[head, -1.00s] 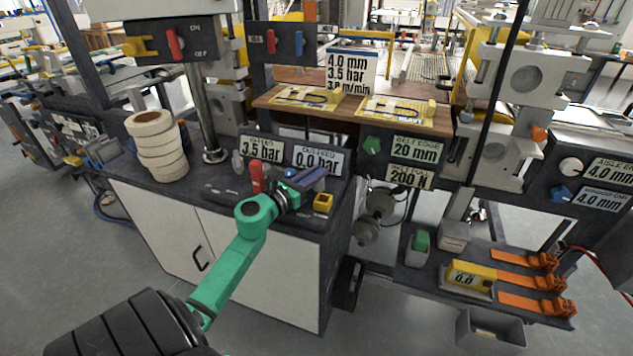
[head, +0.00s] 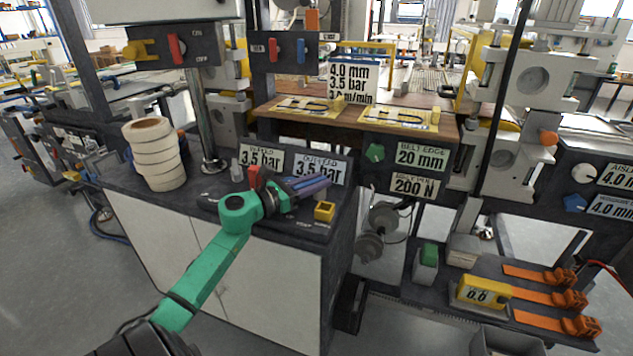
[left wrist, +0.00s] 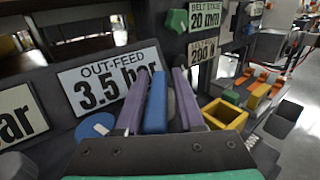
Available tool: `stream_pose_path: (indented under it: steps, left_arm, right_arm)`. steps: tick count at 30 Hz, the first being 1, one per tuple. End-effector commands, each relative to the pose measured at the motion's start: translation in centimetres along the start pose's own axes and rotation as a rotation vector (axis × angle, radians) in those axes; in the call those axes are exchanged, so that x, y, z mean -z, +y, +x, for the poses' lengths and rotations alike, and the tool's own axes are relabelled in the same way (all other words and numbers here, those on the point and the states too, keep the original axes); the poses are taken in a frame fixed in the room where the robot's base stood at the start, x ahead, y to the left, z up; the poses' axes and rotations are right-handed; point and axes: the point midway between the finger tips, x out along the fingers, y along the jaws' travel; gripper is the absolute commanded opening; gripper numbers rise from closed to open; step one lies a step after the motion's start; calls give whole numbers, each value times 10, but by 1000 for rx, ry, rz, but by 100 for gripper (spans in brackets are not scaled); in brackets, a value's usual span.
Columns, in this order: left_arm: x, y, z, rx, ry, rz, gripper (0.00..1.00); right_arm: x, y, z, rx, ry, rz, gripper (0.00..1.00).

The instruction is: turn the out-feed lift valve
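The out-feed lift valve has a blue handle (left wrist: 155,105), seen in the left wrist view beside a blue disc (left wrist: 95,125). My left gripper (left wrist: 160,90) has its two purple fingers on either side of this handle and appears shut on it. In the head view the left gripper (head: 310,187) reaches over the console; its fingers hide most of the handle. The out-feed display (head: 320,169) reads 3.5 bar, and it also shows in the left wrist view (left wrist: 108,85). My right gripper is not in view.
A red handle (head: 254,178) stands close left of the gripper, below the in-feed display (head: 262,158), which reads 3.5 bar. A yellow square piece (head: 324,211) sits close right. White rolls (head: 155,155) are stacked at the left. A sign (head: 350,82) lists 4.0 mm and 3.5 bar.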

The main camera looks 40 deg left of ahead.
Motion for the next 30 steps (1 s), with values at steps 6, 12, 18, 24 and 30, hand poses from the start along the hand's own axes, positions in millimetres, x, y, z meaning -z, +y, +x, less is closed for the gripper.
stream_pose_path:
  steps: [6, 12, 18, 24, 30]
  left_arm:
    - [-1, 0, 0, -2, -3, 1, 52]
    - [-6, 1, 0, -2, -4, 4, 52]
    - [-38, 0, 0, -1, -3, 9, 52]
    - [-83, 0, 0, -1, -2, 9, 52]
    - [-138, 0, 0, -1, -3, 10, 52]
  right_arm:
    - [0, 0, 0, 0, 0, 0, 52]
    - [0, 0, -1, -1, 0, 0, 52]
    - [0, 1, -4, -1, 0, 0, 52]
    - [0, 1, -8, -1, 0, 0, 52]
    - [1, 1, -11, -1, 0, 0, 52]
